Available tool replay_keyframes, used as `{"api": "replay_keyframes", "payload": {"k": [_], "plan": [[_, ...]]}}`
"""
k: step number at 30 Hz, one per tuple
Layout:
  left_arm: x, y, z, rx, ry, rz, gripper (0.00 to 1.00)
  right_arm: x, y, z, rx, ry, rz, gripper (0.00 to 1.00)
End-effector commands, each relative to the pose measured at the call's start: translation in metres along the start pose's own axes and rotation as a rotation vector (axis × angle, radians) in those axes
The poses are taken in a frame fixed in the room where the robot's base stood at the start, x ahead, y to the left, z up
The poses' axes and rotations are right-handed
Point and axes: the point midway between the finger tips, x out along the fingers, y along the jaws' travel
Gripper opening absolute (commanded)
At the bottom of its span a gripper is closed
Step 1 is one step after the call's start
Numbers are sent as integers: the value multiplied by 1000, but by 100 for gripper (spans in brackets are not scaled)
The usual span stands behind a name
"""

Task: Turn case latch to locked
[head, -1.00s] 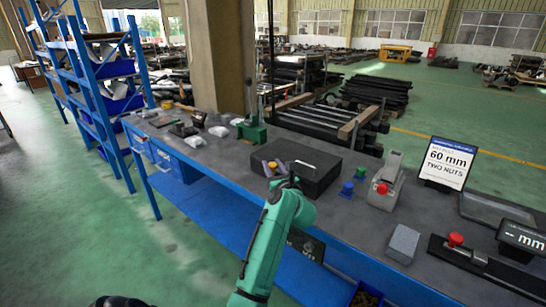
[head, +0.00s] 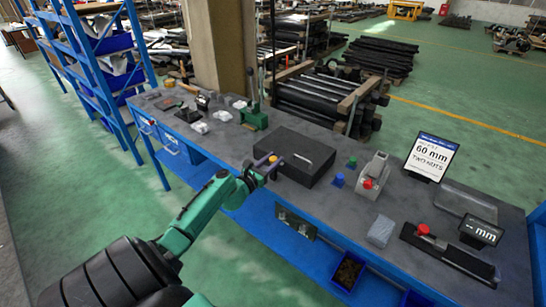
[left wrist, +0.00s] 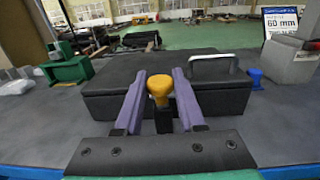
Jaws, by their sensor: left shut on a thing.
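The black case (head: 318,172) lies closed on the blue-framed workbench, with a pale handle (left wrist: 212,64) on its lid. The case latch has a yellow-orange knob (left wrist: 159,86) on a dark stem, at the case's front side. The knob shows small in the head view (head: 272,158). My left gripper (head: 267,164) is at the case's front left. In the left wrist view its two purple fingers (left wrist: 160,80) stand on either side of the knob, shut on the latch. The latch's lock marking cannot be made out. My right gripper is out of view.
Green fixture (head: 254,117) stands left behind the case. Blue knob (head: 338,180), grey device with red button (head: 373,172) and a "60 mm TWO NUTS" sign (head: 432,157) stand to the right. A blue bin (head: 347,271) sits below the bench front.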

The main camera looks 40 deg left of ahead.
Motion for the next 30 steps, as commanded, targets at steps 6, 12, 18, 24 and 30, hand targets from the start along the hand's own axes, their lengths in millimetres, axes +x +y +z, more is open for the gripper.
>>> {"api": "replay_keyframes", "payload": {"k": [6,12,18,24,30], "plan": [[1,1,-4,2,-2,-153,0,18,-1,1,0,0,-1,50],[1,1,-2,0,-3,-245,0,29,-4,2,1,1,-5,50],[1,0,-1,2,-3,-288,0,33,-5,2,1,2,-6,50],[1,0,0,1,-3,-298,0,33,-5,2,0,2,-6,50],[1,0,0,1,-3,-297,0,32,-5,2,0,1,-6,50]]}}
